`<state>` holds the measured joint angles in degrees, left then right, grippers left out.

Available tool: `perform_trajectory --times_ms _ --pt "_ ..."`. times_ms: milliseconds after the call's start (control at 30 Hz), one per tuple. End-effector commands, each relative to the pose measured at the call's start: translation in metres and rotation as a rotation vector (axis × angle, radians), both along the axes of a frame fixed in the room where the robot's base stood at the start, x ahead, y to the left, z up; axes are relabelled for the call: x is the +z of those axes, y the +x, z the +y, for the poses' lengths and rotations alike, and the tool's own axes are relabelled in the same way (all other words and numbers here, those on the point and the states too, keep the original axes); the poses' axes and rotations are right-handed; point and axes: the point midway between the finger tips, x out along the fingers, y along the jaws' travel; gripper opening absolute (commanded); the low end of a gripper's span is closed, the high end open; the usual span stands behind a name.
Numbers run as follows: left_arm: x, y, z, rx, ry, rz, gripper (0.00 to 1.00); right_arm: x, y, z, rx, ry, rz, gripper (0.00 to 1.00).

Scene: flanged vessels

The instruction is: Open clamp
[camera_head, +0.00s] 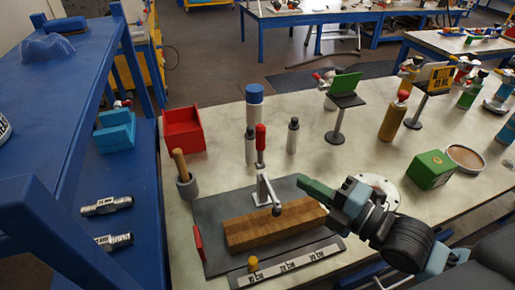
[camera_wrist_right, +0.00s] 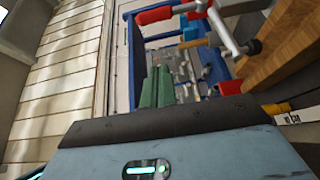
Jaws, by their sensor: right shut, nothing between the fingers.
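The toggle clamp (camera_head: 263,186) stands on a dark plate in the head view, its red handle (camera_head: 261,140) pointing up. Its metal arm reaches down to the wooden block (camera_head: 275,222), with the tip at the block's far edge. My right gripper (camera_head: 306,187) comes in from the right, just right of the clamp and above the block. Its green fingers are together and hold nothing. In the right wrist view the fingers (camera_wrist_right: 156,86) are shut, and the clamp's red handle (camera_wrist_right: 168,13) and metal arm (camera_wrist_right: 226,30) lie beyond them. My left gripper is not in view.
A ruler strip (camera_head: 290,264) and a yellow knob (camera_head: 253,264) lie at the plate's front. A blue shelf (camera_head: 75,110) rises at left. A green box (camera_head: 430,170) sits at right.

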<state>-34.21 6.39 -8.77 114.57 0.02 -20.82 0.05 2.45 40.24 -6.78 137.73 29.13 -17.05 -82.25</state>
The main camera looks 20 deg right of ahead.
Motion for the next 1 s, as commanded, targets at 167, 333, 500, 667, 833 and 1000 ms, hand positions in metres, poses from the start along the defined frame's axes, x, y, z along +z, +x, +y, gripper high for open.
perform_trajectory --times_ms 167,333,500,667,833,1000 --pt "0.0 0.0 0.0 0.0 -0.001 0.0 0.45 0.001 0.0 0.0 0.002 -0.003 -0.004 0.0" --pt "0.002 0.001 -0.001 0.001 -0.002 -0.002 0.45 0.002 0.007 0.003 -0.001 -0.002 -0.007 0.0" --pt "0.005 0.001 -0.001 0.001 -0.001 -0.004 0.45 0.004 0.024 0.015 0.001 0.001 -0.01 0.0" --pt "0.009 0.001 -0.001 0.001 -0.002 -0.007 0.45 0.005 0.046 0.029 0.001 0.002 -0.009 0.0" --pt "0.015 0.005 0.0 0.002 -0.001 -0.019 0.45 0.004 0.074 0.046 0.0 0.003 -0.006 0.0" --pt "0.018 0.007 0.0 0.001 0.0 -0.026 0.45 0.002 0.099 0.05 -0.001 -0.004 -0.005 0.0"
